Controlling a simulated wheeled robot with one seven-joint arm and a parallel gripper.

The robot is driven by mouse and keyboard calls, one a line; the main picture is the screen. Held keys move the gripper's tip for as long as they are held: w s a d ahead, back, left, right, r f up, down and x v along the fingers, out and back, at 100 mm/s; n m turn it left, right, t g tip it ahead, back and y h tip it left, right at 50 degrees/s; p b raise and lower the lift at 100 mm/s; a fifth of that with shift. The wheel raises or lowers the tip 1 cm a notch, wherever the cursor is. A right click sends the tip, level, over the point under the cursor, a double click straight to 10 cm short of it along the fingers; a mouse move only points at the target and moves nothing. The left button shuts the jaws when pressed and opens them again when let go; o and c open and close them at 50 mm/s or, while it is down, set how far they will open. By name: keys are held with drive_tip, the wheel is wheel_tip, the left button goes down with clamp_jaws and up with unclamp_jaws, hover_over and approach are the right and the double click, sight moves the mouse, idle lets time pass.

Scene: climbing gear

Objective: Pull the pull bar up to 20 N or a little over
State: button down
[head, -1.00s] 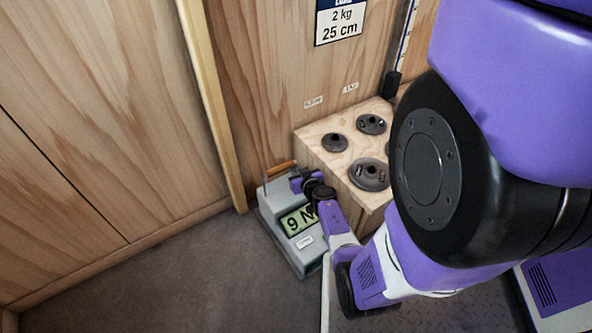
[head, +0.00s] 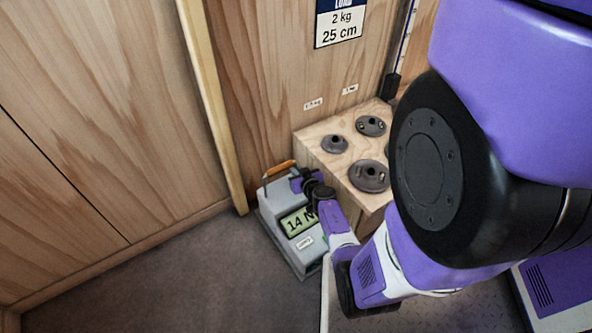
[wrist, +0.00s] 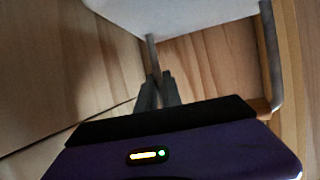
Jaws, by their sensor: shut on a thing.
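The pull bar (head: 279,168) is an orange-brown wooden handle on a thin metal frame, above a grey force gauge (head: 306,254) on the floor. The gauge's green display (head: 298,221) reads 14 N, its right edge partly hidden by my arm. In the wrist view, my gripper's fingers (wrist: 158,92) show close together, and the bar's end (wrist: 261,106) shows beside a metal side rod.
A wooden block (head: 318,152) with several dark round weights stands right of the gauge. A wooden wall with a sign (head: 340,24) reading 2 kg, 25 cm is behind. A light wooden post (head: 212,105) stands at left. The grey floor (head: 190,280) left of the gauge is clear.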

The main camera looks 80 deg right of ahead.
drive_tip(key=shift+f+b, duration=1.2)
drive_tip(key=shift+f, duration=0.15)
drive_tip(key=c, duration=1.4)
unclamp_jaws()
drive_tip(key=shift+c, duration=0.2)
drive_tip(key=p+v, duration=0.4)
drive_tip(key=v, duration=0.3)
drive_tip(key=shift+r, duration=0.15)
drive_tip(key=shift+s+a+p, duration=0.2)
drive_tip(key=shift+a+p, duration=0.1)
drive_tip(key=shift+p, duration=0.05)
